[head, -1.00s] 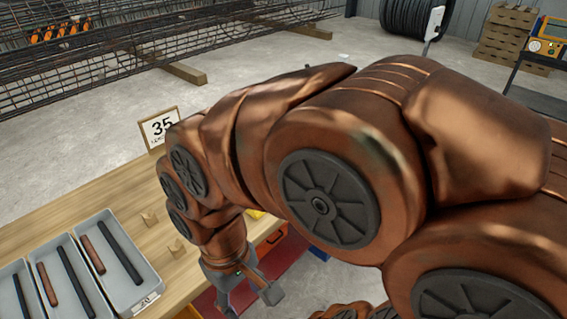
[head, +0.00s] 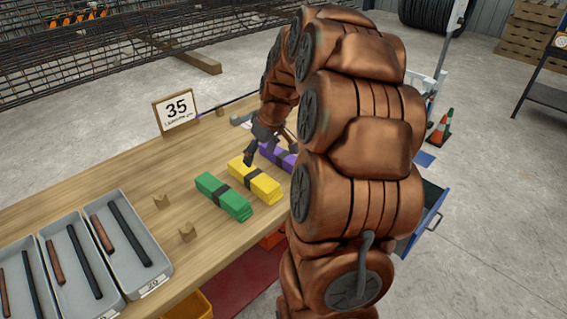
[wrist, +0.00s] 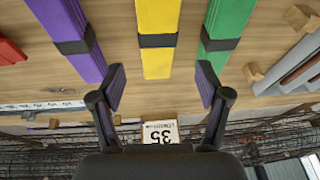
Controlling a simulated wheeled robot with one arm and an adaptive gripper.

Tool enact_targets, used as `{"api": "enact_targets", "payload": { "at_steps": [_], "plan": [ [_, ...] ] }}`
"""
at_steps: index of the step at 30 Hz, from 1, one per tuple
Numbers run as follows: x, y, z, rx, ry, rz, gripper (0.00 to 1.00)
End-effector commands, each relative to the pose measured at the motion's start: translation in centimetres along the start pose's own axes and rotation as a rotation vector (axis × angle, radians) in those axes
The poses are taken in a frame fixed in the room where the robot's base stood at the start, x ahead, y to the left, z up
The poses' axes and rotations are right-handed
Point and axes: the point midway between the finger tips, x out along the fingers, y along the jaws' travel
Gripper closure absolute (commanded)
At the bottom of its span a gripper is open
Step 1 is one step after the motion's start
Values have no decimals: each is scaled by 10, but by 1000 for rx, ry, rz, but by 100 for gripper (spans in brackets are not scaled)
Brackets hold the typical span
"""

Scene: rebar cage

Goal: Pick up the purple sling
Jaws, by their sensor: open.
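The purple sling (head: 283,158) is a folded bundle with a dark band, lying on the wooden table beside the yellow sling (head: 262,185); my arm partly hides it. In the wrist view the purple sling (wrist: 62,20) is at the upper left, left of the yellow sling (wrist: 157,22) and green sling (wrist: 228,20). My gripper (head: 265,148) is over the table near the purple and yellow slings. In the wrist view my gripper (wrist: 161,76) is open and empty, its fingers spread on either side of the yellow sling's line, with the purple sling beyond the left finger.
The green sling (head: 223,197) lies left of the yellow one. Two small wooden blocks (head: 187,232) and grey trays with bars (head: 150,270) are farther left. A sign reading 35 (head: 176,110) stands at the table's back edge. A red object (wrist: 10,52) shows at the wrist view's left.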

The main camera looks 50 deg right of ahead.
Motion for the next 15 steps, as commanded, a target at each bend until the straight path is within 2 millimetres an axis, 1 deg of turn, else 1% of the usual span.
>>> {"api": "enact_targets", "payload": {
  "at_steps": [1, 3, 6, 9, 10, 12, 15],
  "plan": [
    [7, 27, 1, 14, 19, 14, 24],
    [12, 57, 0, 19, 44, 35, 24],
    [15, 91, 2, 24, 72, 63, 24],
    [19, 112, 6, 27, 83, 78, 24],
    [19, 116, 6, 28, 86, 82, 24],
    [20, 123, 7, 27, 90, 88, 24],
    [26, 126, 7, 27, 91, 90, 24]
  ]
}}
